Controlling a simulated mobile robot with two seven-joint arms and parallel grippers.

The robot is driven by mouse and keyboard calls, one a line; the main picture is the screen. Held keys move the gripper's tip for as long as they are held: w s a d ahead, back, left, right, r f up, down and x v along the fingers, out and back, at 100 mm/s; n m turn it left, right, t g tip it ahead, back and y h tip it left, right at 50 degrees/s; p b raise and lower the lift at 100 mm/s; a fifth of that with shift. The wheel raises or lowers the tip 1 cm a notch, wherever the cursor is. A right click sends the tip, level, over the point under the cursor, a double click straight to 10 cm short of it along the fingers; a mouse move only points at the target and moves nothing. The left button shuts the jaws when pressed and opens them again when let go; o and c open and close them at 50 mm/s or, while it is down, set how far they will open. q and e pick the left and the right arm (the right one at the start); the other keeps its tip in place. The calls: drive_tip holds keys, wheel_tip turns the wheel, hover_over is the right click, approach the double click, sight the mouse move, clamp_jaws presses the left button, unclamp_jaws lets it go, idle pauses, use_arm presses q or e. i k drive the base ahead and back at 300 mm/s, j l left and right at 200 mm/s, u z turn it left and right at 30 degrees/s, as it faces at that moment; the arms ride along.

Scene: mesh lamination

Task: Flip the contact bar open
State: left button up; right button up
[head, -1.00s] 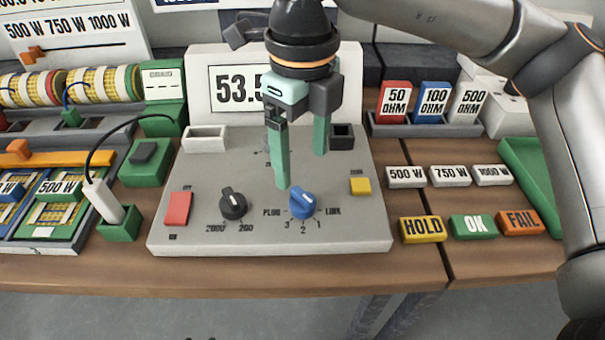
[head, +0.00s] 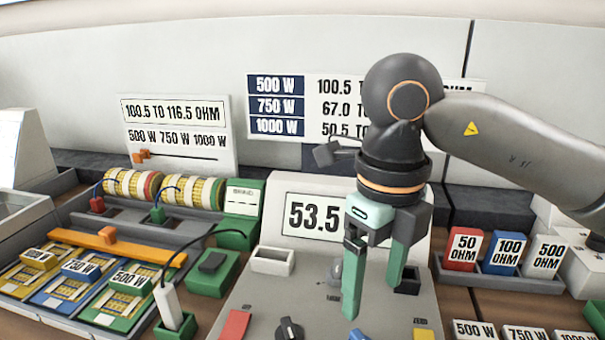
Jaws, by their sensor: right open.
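A long orange bar (head: 118,248) with a small orange knob (head: 107,234) lies across the top part of the heater mats at the left; I take it as the contact bar. It appears lowered over the mats. My right gripper (head: 371,303) is open and empty, pointing down above the grey meter panel (head: 262,300), well to the right of the bar. My left gripper is not in view.
A white probe (head: 168,302) stands in a green holder (head: 175,328), its black cable running near the bar's right end. Yellow-and-white coils (head: 186,194) lie behind the bar. A green box (head: 213,272) and white tray (head: 272,261) stand between bar and gripper.

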sight(107, 242)
drive_tip(key=k, duration=0.95)
